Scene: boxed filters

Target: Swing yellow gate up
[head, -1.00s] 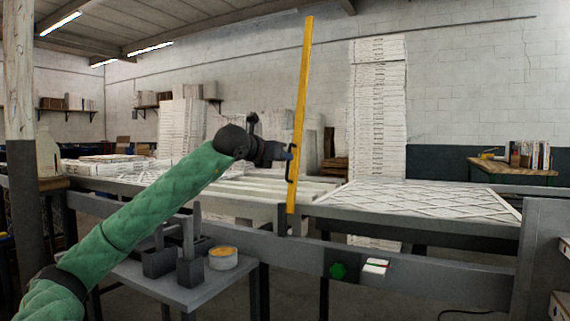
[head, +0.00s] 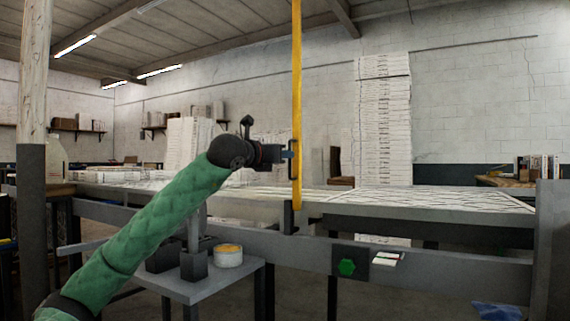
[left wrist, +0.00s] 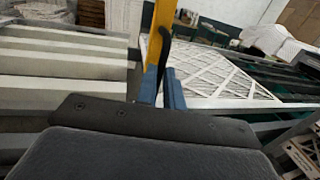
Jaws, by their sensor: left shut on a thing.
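The yellow gate (head: 297,100) is a long bar standing upright at the near rail of the conveyor, its top running out of the head view. Its lower end sits at a dark post on the rail. My left gripper (head: 289,158) is shut on the gate's dark handle, on the bar's left side. In the left wrist view, the blue fingers (left wrist: 166,92) are around the dark handle (left wrist: 163,55), with the yellow bar just behind it. My right gripper is not in view.
The conveyor (head: 430,208) carries white lattice-faced filters. A small grey table (head: 205,290) with a round tub (head: 228,255) stands below my left arm. A green button (head: 346,267) is on the rail. Tall filter stacks (head: 383,130) stand behind.

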